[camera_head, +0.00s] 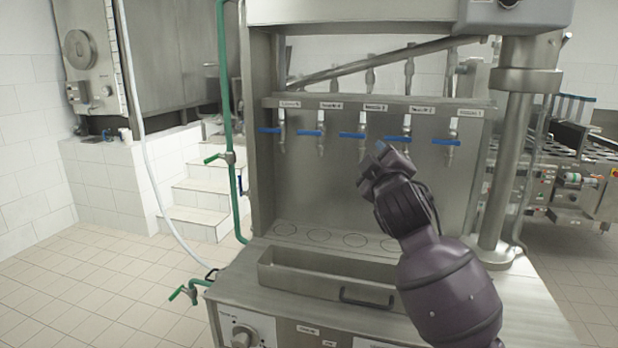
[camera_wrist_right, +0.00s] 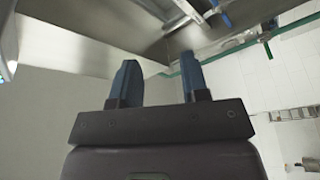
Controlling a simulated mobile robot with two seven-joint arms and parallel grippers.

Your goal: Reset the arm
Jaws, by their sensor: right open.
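My right arm comes in from the lower right in the head view, and its gripper (camera_head: 378,165) is raised in front of the cup filler (camera_head: 432,185). It sits just below and in front of the row of blue-handled nozzles. In the right wrist view the two blue fingers of this gripper (camera_wrist_right: 158,85) stand apart with nothing between them. I cannot tell whether the gripper touches the filler's back panel; it appears in front of it. My left gripper is not in view.
Several blue tap handles (camera_head: 360,135) line the filler above a steel drawer (camera_head: 325,277) with a black handle. A green pipe (camera_head: 228,120) with valves runs down the left side. A thick steel column (camera_head: 505,160) stands on the right. Tiled floor (camera_head: 95,290) lies open at left.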

